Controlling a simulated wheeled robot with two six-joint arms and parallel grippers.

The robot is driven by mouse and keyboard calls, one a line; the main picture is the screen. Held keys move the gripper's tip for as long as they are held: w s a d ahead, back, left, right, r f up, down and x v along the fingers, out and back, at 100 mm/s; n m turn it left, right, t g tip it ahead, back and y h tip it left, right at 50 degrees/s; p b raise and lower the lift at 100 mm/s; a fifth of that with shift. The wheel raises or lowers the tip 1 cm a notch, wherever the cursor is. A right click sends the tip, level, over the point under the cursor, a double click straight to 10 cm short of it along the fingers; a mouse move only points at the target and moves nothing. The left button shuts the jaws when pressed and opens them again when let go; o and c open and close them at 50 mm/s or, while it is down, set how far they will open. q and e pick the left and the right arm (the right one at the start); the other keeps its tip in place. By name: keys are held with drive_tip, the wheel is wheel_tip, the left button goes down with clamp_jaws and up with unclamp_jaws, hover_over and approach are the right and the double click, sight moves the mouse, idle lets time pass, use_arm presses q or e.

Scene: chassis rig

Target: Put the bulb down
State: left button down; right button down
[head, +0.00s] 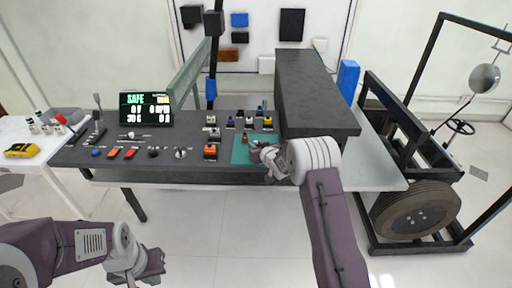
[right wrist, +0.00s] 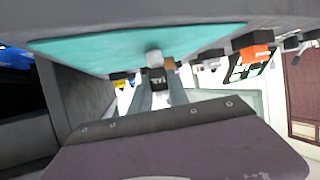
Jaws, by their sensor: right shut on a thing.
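My right gripper (head: 262,152) is low over the front right part of the teal mat (head: 240,153) on the grey bench. In the right wrist view the right gripper (right wrist: 160,92) is shut on a small bulb (right wrist: 154,57) with a pale top and a dark, labelled lower part. The mat (right wrist: 120,48) fills the upper part of that view, close to the bulb; I cannot tell whether they touch.
A small amber-brown piece (head: 245,136) stands on the mat, close to the bulb. A status screen (head: 145,108) stands further left.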

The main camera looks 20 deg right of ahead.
drive_tip(key=shift+f, duration=0.15)
drive_tip(key=c, duration=1.3)
unclamp_jaws()
drive_tip(key=shift+o, duration=0.2)
